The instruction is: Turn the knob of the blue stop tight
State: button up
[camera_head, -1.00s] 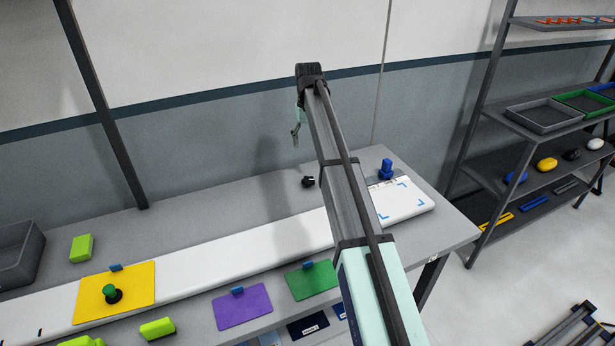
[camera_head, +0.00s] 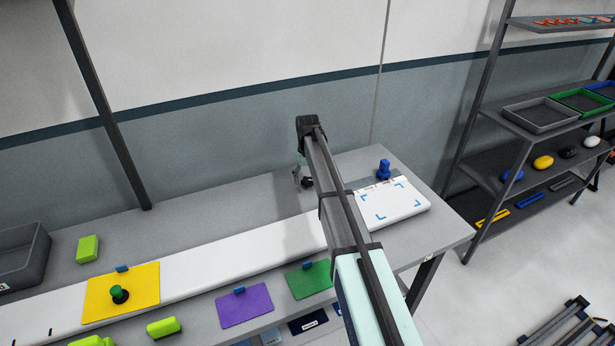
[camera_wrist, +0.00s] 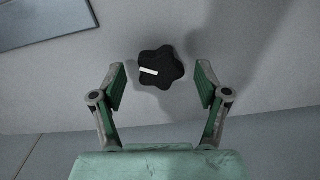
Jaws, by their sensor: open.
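A black star-shaped knob (camera_wrist: 172,67) with a white mark sits between and just beyond the fingertips of my gripper (camera_wrist: 160,85) in the wrist view. The fingers are open, with a gap on both sides of the knob. In the head view, my gripper (camera_head: 299,177) is low over the back of the table, beside the black knob (camera_head: 307,183), which is partly hidden. Whether the black knob joins the blue stop cannot be seen.
The long white board (camera_head: 240,254) runs along the grey table (camera_head: 190,220). A yellow sheet (camera_head: 140,285) with a green knob (camera_head: 119,294), purple (camera_head: 245,305) and green sheets (camera_head: 310,281) lie toward the front. A shelf rack (camera_head: 530,130) stands at right.

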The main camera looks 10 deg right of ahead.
jog(key=shift+f, duration=0.1)
jog(key=c, duration=1.2)
jog(key=shift+o, duration=0.2)
